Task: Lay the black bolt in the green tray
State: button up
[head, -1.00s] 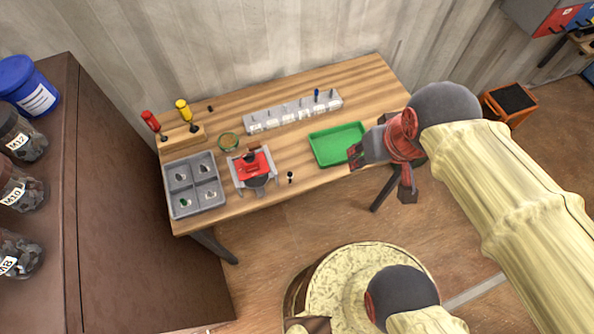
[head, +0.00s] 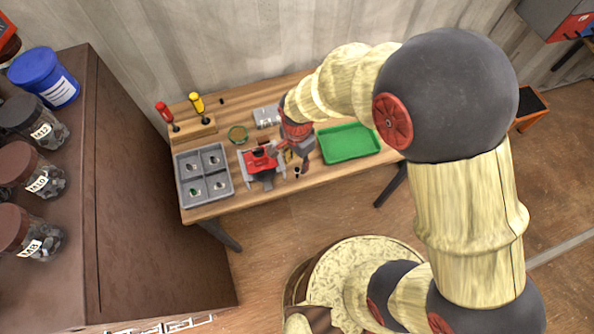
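The green tray (head: 349,143) lies on the right part of the wooden workbench and looks empty. A small dark piece (head: 297,171), possibly the black bolt, is near the bench's front edge, left of the tray. Another small black piece (head: 222,101) lies at the back left; I cannot tell which is the bolt. My gripper (head: 284,155) is low over the bench, between the red vise and the green tray, close to the front dark piece. Its fingers are small and partly hidden, so their opening is unclear.
A red and grey vise (head: 262,160) stands just left of my gripper. A grey divided bin (head: 204,174) is farther left. Two screwdrivers stand in a wooden block (head: 193,129). My arm hides much of the grey rack (head: 266,117).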

aim_at(297, 169)
jog(key=shift+d+f, duration=0.1)
jog(key=shift+f, duration=0.8)
jog(key=f, duration=0.6)
jog(key=shift+w, duration=0.25)
jog(key=shift+r, duration=0.1)
jog(key=c, duration=0.3)
grip_shut()
